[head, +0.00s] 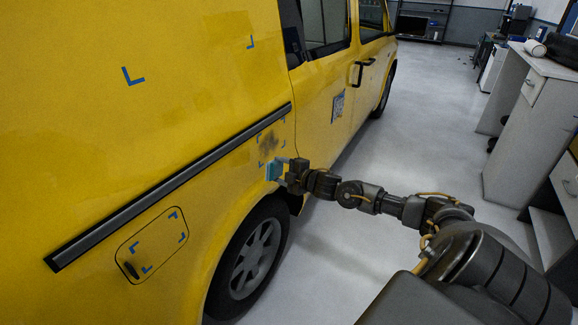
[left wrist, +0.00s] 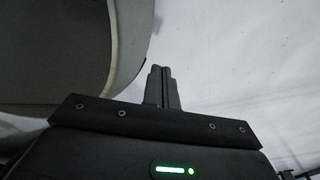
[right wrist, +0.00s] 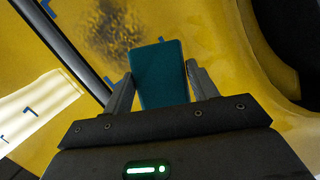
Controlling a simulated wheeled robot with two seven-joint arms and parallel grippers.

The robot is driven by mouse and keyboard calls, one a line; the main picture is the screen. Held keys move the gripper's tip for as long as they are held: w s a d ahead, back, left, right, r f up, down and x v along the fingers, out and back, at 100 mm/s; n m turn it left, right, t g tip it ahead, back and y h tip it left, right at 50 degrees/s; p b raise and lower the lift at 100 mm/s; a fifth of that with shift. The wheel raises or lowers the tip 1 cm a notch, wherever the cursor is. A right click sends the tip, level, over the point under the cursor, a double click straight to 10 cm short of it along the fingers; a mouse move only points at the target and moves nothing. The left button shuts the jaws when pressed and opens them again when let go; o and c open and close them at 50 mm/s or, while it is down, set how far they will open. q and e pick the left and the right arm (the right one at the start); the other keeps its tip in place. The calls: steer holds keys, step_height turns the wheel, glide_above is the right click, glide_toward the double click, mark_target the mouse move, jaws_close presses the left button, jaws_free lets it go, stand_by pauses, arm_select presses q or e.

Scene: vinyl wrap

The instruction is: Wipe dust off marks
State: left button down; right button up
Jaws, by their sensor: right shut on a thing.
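The yellow van (head: 150,75) fills the left of the head view. A dark, speckled dust patch (head: 268,143) lies on its side panel below the black trim strip, among small blue corner marks. The patch also shows in the right wrist view (right wrist: 112,35). My right gripper (head: 283,172) is shut on a teal wiping block (head: 273,171), just below the patch. The block stands between the two fingers in the right wrist view (right wrist: 160,75); I cannot tell whether it touches the panel. My left gripper (left wrist: 160,70) is shut and empty above the pale floor.
The black trim strip (head: 175,185) runs above a fuel flap (head: 150,245) with blue corner marks. Other blue marks (head: 132,76) sit higher on the panel. The wheel (head: 250,255) is below my right gripper. Desks (head: 520,130) stand at the right, with clear floor (head: 410,130) between.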

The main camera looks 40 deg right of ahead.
mark_target(273, 160)
steer(key=w, duration=0.1)
steer(key=w+d+m+h+b, duration=0.1)
steer(key=w+r+m+h+b, duration=0.1)
steer(key=shift+w+d+t, duration=0.15)
steer(key=shift+d+t, duration=0.15)
steer(key=shift+w+a+r+b, duration=0.1)
steer(key=shift+w+a+b, duration=0.05)
steer(key=shift+w, duration=0.35)
steer(key=shift+w+a+r+b, duration=0.1)
steer(key=shift+w+a+b, duration=0.05)
steer(key=shift+w, duration=0.3)
arm_select(q)
steer(key=a+f, duration=0.2)
steer(key=a, duration=0.1)
steer(key=shift+w+a+f, duration=0.1)
steer(key=shift+w+f, duration=0.05)
steer(key=shift+w, duration=0.05)
steer(key=shift+d, duration=0.2)
